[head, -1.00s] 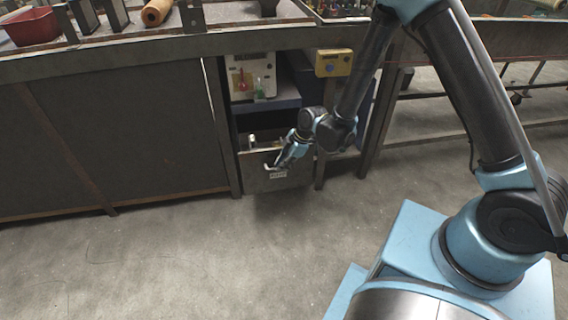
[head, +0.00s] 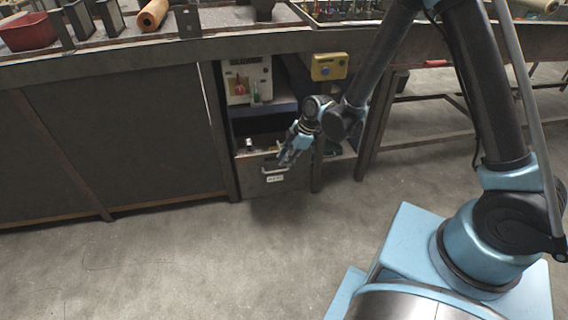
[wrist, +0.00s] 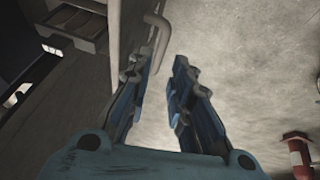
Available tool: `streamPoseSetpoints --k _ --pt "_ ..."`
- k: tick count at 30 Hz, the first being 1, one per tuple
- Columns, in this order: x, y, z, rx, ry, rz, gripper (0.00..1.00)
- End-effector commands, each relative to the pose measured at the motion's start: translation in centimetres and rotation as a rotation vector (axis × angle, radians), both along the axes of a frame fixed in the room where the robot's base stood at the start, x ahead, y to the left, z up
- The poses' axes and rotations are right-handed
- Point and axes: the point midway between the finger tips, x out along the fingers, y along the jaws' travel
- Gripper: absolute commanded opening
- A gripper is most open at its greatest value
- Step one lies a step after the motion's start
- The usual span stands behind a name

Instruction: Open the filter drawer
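The filter drawer (head: 249,184) is a grey metal drawer low under the bench. It stands partly pulled out, and its inside shows over the front. A pale label and a light bar handle (head: 268,171) are on its front. My gripper (head: 287,158) is at the right part of the handle in the head view. In the wrist view my gripper (wrist: 163,68) is open. The bent handle (wrist: 161,26) lies close beside the left finger, toward the gap between the fingers; whether it touches is unclear. The drawer's front edge (wrist: 113,30) is left of the handle.
Above the drawer is a panel with red and green parts (head: 249,78). A yellow box with a blue button (head: 329,67) hangs to its right. A bench leg (head: 224,140) stands just left of the drawer. The floor (head: 200,260) in front is clear.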

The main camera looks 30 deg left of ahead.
Motion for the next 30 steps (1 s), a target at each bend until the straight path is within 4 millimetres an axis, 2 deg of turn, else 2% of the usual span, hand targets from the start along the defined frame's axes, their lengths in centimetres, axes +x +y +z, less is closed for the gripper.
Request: streamPoseSetpoints --k 6,13,30 --pt "0.5 -1.1 2.6 0.000 0.000 0.000 0.20" --pt "0.8 -1.9 4.6 0.001 0.001 0.000 0.20" --pt "0.9 -2.2 5.3 -0.004 -0.002 0.001 0.20"
